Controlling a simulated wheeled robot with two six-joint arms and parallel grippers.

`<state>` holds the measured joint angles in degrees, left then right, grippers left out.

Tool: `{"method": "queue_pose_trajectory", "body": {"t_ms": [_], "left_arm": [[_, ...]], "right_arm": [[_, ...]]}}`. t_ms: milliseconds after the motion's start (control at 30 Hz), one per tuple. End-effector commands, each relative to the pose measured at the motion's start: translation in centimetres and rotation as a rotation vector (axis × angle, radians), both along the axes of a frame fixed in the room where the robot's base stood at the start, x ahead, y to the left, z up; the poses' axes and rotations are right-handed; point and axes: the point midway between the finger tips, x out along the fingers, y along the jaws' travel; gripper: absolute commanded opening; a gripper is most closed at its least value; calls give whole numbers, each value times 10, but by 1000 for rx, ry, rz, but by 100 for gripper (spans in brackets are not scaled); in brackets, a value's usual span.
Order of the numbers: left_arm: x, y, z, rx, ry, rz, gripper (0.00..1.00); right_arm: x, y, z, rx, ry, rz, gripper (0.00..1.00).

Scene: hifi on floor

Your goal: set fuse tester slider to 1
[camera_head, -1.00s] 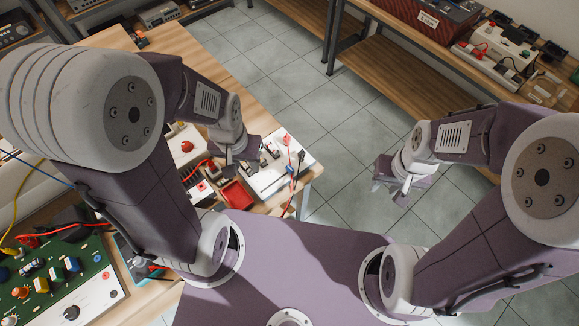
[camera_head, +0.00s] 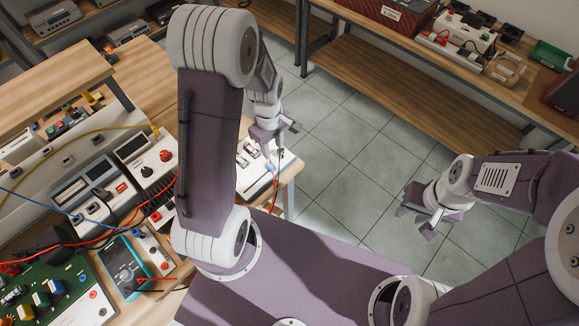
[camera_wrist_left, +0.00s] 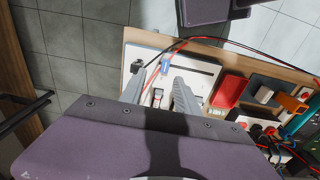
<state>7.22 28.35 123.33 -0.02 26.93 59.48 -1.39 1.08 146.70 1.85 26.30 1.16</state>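A white box with dark slots, which looks like the fuse tester, lies at the bench corner (camera_head: 246,153), partly hidden by my left arm. In the left wrist view its white top (camera_wrist_left: 200,68) shows dark slots, and a small white-and-red part (camera_wrist_left: 157,97) sits between my fingers. A blue piece (camera_wrist_left: 165,67) on a red lead lies near the fingertips. My left gripper (camera_head: 288,140) is over the box, fingers apart (camera_wrist_left: 158,75); contact cannot be told. No scale number is readable. My right gripper (camera_head: 416,220) is open and empty over the floor.
A red tray (camera_wrist_left: 229,91) and other parts lie beside the box. Meters, a green circuit board (camera_head: 50,290) and loose red, blue and yellow leads crowd the bench to the left. A shelf bench (camera_head: 400,60) stands at the back right. The tiled floor between is clear.

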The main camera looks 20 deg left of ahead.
Motion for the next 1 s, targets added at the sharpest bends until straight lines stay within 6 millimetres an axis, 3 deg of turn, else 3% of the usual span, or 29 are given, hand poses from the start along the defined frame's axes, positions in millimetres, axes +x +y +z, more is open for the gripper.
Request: {"method": "queue_pose_trajectory", "body": {"t_ms": [267,500,700,1000], "left_arm": [[-8,5,-17,-4,29,16,38],[-8,5,-66,-4,31,15,38],[-7,5,-94,-4,27,15,38],[-7,5,-99,-3,24,14,38]], "right_arm": [[0,0,-1,0,-1,1,36],[0,0,1,0,-1,0,36],[0,0,2,0,-1,0,36],[0,0,2,0,0,0,36]]}}
